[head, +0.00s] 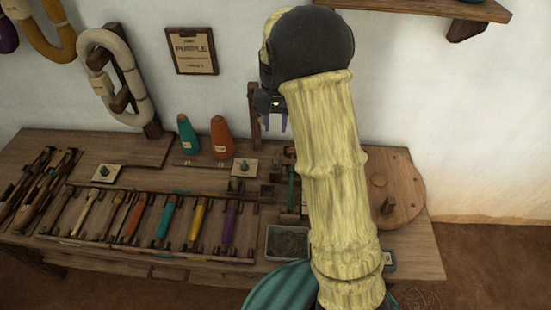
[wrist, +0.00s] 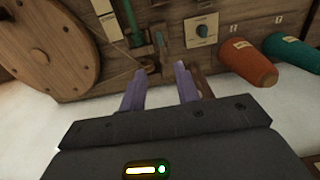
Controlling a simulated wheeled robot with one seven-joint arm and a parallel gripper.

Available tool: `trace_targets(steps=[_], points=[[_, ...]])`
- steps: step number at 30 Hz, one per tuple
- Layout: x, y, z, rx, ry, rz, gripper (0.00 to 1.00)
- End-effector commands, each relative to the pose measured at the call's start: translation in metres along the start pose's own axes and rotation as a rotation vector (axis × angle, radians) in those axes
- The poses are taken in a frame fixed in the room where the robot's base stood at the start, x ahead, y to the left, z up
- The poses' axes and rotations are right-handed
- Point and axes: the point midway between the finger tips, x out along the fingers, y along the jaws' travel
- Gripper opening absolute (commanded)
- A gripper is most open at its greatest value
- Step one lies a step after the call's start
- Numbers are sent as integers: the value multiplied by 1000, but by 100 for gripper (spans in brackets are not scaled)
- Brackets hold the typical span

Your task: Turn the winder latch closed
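The winder's round wooden wheel (head: 408,186) stands at the right end of the bench, partly behind my arm. It also shows at the upper left of the wrist view (wrist: 45,45). Beside it are a green spindle (wrist: 133,28) and small dark metal fittings (wrist: 158,42); I cannot tell for sure which is the latch or how it is turned. My gripper (wrist: 160,82) has two purple fingers spread apart with nothing between them. In the head view my gripper (head: 277,123) hangs above the back of the bench, and the fingers look apart from the fittings.
A teal cone (head: 187,135) and an orange cone (head: 222,138) stand at the back. A square plate with a teal knob (head: 244,168) sits near the spindle. Several coloured shuttles lie in a rack at the front. A grey tray (head: 268,255) is at the front right.

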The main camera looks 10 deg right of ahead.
Motion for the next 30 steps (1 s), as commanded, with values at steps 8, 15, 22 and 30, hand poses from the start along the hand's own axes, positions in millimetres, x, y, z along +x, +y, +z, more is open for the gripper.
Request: trace_targets(steps=[8,15,22,30], points=[[52,0,1,0,-4,1,32],[94,1,1,1,-4,1,32],[133,1,1,0,-3,1,32],[151,0,1,0,0,-1,32]])
